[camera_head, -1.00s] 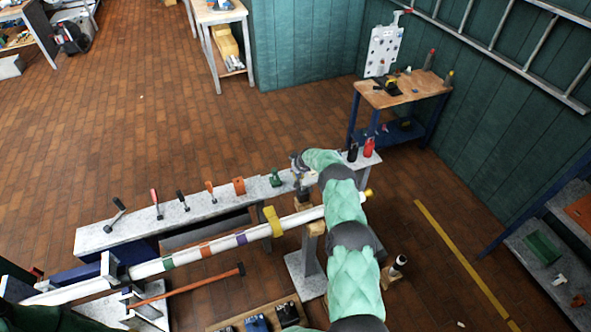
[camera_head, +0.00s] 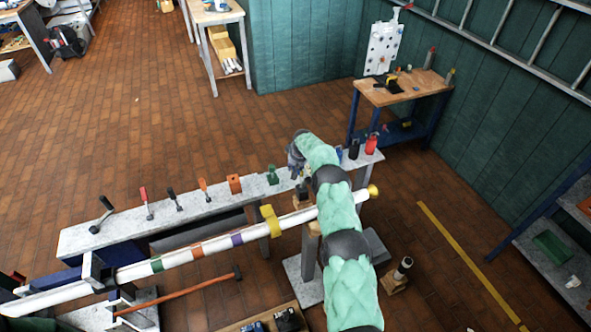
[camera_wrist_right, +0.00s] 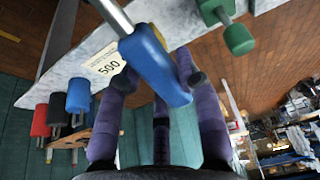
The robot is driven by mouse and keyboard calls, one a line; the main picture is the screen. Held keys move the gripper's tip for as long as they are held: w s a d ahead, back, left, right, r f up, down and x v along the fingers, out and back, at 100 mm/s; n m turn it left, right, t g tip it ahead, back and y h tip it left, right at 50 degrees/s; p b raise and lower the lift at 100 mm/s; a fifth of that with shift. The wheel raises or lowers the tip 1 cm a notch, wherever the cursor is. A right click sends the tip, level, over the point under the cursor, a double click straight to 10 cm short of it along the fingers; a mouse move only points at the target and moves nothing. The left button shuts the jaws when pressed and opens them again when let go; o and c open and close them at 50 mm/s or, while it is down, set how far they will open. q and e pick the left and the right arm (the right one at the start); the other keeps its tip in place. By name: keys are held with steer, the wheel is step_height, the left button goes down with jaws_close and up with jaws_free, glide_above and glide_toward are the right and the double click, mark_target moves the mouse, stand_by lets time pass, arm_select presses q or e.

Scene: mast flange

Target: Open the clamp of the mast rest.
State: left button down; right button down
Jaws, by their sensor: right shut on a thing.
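The mast (camera_head: 195,250), a white pole with coloured bands and a yellow end, lies slantwise along the bench. A grey bracket (camera_head: 97,270) stands around it at the left and a post (camera_head: 309,252) stands under it near my right arm. A yellow collar (camera_head: 270,220) sits on the mast. I cannot tell which part is the clamp. My right gripper (camera_head: 296,172) is over the bench behind the mast. In the right wrist view its purple fingers (camera_wrist_right: 185,85) are shut on a blue handle (camera_wrist_right: 155,65) with a metal shaft. My left gripper is out of view.
The grey bench top (camera_head: 150,220) carries a row of coloured handles and blocks. A green handle (camera_wrist_right: 238,38) is close beside the blue one. Red (camera_head: 371,145), black and blue cylinders stand at the bench's right end. An orange-red bar (camera_head: 180,295) lies in front.

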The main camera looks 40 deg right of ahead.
steer(key=shift+w+r, duration=0.15)
steer(key=shift+r, duration=0.05)
steer(key=c, duration=0.8)
jaws_free()
steer(key=shift+c, duration=0.2)
steer(key=shift+a+f, duration=0.1)
steer(key=shift+f, duration=0.05)
steer(key=v, duration=1.2)
steer(key=shift+f, duration=0.1)
